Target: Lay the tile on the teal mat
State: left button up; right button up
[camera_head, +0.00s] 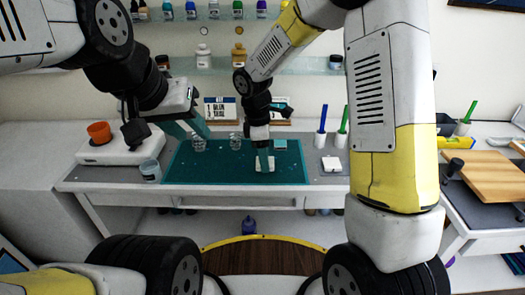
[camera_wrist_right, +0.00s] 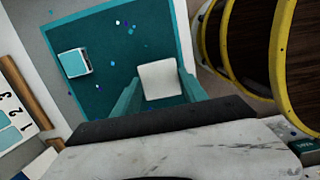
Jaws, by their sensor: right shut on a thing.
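The teal mat (camera_head: 215,174) lies on the middle of the workbench. My right gripper (camera_head: 264,158) points down over the mat's right half and is shut on a white square tile (camera_head: 264,166). In the right wrist view the tile (camera_wrist_right: 160,79) sits between the two teal fingers (camera_wrist_right: 160,92), with the mat (camera_wrist_right: 110,85) behind it. The tile is at or just above the mat; I cannot tell whether it touches. My left gripper (camera_head: 191,131) is above the mat's left back corner, its fingers apart and empty.
Small coloured specks dot the mat.

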jog(key=shift+w+a, duration=0.2)
jog(key=shift+w, duration=0.3)
jog(key=shift+w+f, duration=0.1)
jog(key=shift+f, duration=1.75)
jog(key=shift+f, duration=0.1)
jog(key=o, duration=1.4)
